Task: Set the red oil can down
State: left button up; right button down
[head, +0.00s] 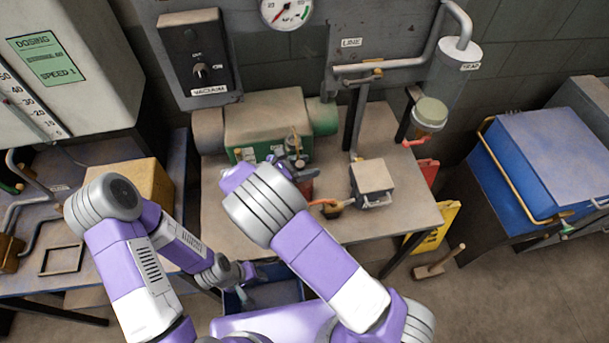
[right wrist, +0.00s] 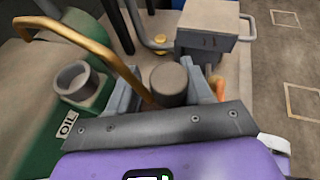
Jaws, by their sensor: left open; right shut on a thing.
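The red oil can (head: 306,187) is mostly hidden behind my right arm in the head view, with a strip of red showing. In the right wrist view its dark round top (right wrist: 170,85) sits between the two grey fingers, and a brass spout reaches to the upper left. My right gripper (head: 300,170) is shut on it, over the workbench (head: 235,225). I cannot tell whether the can's base touches the bench. My left gripper (head: 254,273) is low in front of the bench, near a blue bin (head: 290,292), open and apart from the can.
A green unit (head: 265,112) marked OIL, with a round cup (right wrist: 80,82), stands just beside the can. A grey box with a handle (head: 372,178) sits to the right. An orange-handled item (head: 324,203) lies close by. The bench's front left is bare.

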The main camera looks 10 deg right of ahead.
jog(key=shift+f, duration=1.8)
jog(key=shift+c, duration=2.3)
grip_release()
jog(key=shift+f, duration=0.1)
jog(key=shift+a, duration=0.1)
jog(key=v, duration=1.2)
jog(key=shift+r, duration=0.2)
